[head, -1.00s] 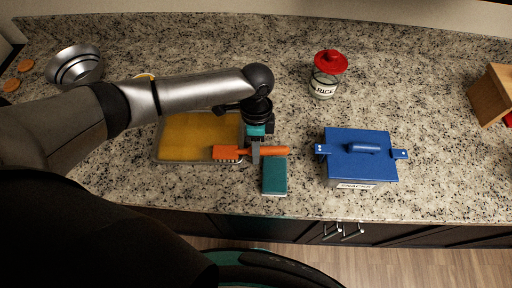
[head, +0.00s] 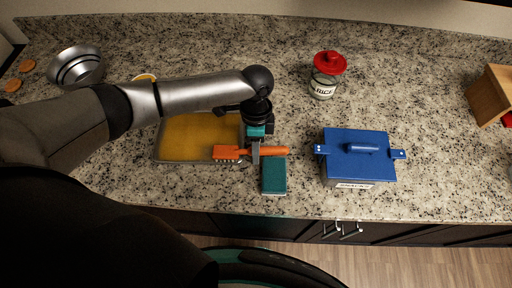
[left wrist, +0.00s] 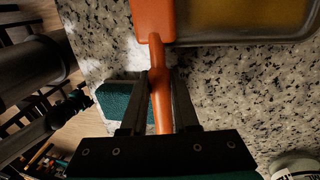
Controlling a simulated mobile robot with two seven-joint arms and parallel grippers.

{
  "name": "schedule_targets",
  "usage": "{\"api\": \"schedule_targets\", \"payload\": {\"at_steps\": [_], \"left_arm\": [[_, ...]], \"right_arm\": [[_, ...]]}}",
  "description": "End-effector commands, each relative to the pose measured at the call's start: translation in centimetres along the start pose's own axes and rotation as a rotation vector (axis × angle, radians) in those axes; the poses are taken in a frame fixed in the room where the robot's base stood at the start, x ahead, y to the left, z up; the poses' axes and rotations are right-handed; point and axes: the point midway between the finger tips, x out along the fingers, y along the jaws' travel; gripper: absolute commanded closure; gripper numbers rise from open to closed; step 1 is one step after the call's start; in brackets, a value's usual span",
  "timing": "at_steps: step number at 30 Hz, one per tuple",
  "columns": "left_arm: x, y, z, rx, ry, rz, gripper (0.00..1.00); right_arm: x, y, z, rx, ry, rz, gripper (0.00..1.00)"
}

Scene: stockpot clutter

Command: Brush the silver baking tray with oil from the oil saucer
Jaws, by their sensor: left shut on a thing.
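The silver baking tray (head: 157,157) lies on the counter at left centre, partly under my left arm. Its inside looks golden yellow, and a corner shows in the left wrist view (left wrist: 305,38). My left gripper (head: 256,155) is shut on the handle of an orange brush (head: 226,152). The brush lies level, its bristled head over the tray's right front edge; whether the bristles touch is unclear. The left wrist view shows the handle (left wrist: 161,105) between the fingers. A yellowish round rim, likely the oil saucer (head: 144,77), shows behind my arm, mostly hidden.
A teal sponge (head: 274,178) lies just below the brush handle. A blue lidded box (head: 358,168) stands to the right, a red-lidded rice jar (head: 325,82) behind. A wooden block (head: 492,95) is far right. The back middle is clear.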

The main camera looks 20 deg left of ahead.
Motion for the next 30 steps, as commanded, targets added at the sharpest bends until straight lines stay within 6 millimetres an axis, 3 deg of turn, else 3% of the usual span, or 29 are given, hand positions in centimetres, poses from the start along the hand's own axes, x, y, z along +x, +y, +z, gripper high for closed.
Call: {"api": "schedule_targets", "payload": {"at_steps": [24,30], "left_arm": [[0.0,-0.1,-0.1,-0.001,0.001,-0.001,1.0],[0.0,-1.7,0.0,-0.003,0.001,-0.003,1.0]], "right_arm": [[-0.6,0.0,-0.1,0.0,0.0,0.0,0.0],[0.4,0.0,0.0,0.0,0.0,0.0,0.0]]}}
